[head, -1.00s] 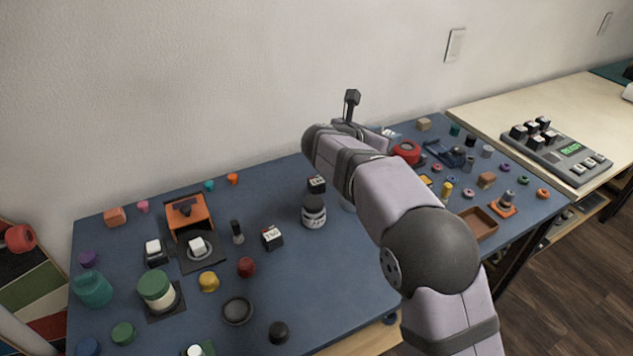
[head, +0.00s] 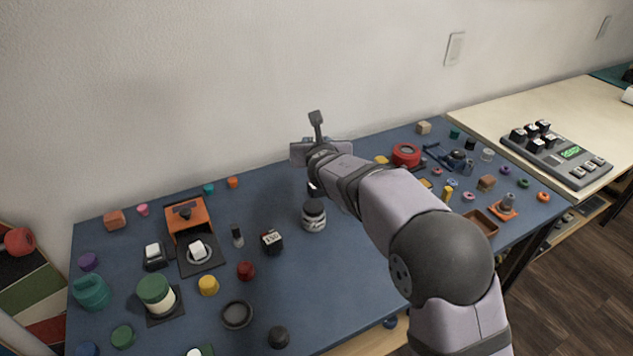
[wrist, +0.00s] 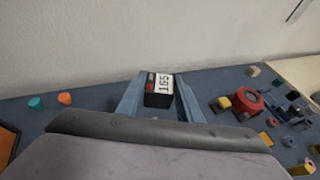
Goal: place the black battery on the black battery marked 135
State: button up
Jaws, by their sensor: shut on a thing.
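My gripper (wrist: 157,86) is shut on a black battery (wrist: 158,98) with a white label reading 165 and a small red mark. In the head view this held battery (head: 312,188) is mostly hidden behind my wrist. Another black battery (head: 272,242) with a white label stands on the blue mat, to the left of and nearer than my gripper. Its label is too small to read surely, but it may be the one marked 135. The two batteries are apart.
A dark-lidded jar (head: 314,216) stands just right of the labelled battery. A small dark cylinder (head: 238,236) and a red knob (head: 246,271) are on its left. The blue mat (head: 345,285) is clear at front right. A wall rises behind.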

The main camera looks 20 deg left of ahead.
notch_tip(320, 180, down, 6)
jog(key=b, duration=0.3)
jog(key=shift+f+b, duration=0.2)
jog(key=shift+b, duration=0.1)
jog(key=shift+f+b, duration=0.85)
jog(key=shift+f, duration=0.85)
jog(key=shift+f, duration=0.15)
jog(key=o, duration=1.1)
jog(key=shift+r, duration=0.2)
jog(key=b+v, duration=0.1)
jog(key=v, duration=1.1)
